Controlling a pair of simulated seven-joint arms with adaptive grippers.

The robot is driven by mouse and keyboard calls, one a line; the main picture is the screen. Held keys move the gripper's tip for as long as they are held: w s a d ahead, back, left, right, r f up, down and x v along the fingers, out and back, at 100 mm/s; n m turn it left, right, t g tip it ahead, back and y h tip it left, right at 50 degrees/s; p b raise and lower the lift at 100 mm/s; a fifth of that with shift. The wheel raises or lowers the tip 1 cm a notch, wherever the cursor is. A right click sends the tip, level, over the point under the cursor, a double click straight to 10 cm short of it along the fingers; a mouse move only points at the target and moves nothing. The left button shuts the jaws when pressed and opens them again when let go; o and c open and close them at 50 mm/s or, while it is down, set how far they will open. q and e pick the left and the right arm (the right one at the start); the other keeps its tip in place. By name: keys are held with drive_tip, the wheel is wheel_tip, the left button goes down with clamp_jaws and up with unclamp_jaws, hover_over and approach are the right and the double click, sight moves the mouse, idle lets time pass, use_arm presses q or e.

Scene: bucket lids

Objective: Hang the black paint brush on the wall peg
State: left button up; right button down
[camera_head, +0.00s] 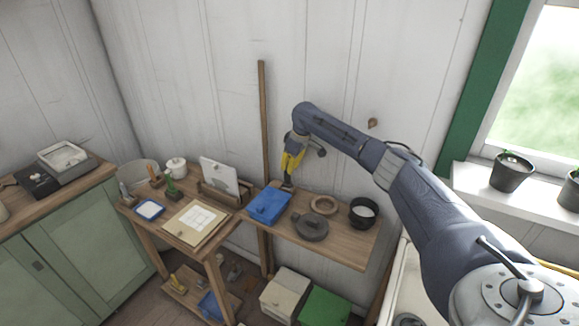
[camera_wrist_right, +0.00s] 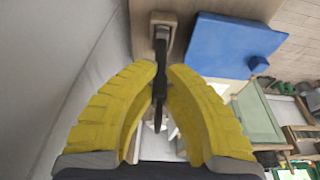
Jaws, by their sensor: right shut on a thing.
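My right gripper (camera_head: 292,162), with yellow fingers, points down close to the wall above the back of the wooden wall shelf. In the right wrist view its fingers (camera_wrist_right: 163,95) are closed around a thin dark thing, which looks like the black paint brush (camera_wrist_right: 160,52). The brush (camera_head: 287,182) hangs below the fingers, its lower end near the shelf; I cannot tell whether it touches. A small brown wall peg (camera_head: 372,122) sticks out of the white wall, to the right of the gripper and higher. My left gripper is not in view.
The shelf (camera_head: 345,250) holds a blue box (camera_head: 268,206), a wooden ring (camera_head: 324,205), a dark lid (camera_head: 311,227) and a black pot (camera_head: 363,212). A wooden pole (camera_head: 264,140) leans on the wall left of the gripper. The wall around the peg is bare.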

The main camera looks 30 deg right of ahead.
drive_tip(key=c, duration=1.4)
unclamp_jaws()
drive_tip(key=shift+c, duration=0.7)
drive_tip(key=shift+r, duration=0.15)
drive_tip(key=a+v, duration=0.1)
drive_tip(key=v, duration=0.7)
drive_tip(key=shift+d+r, duration=0.4)
drive_tip(key=shift+d, duration=0.05)
drive_tip(key=shift+w, duration=0.1)
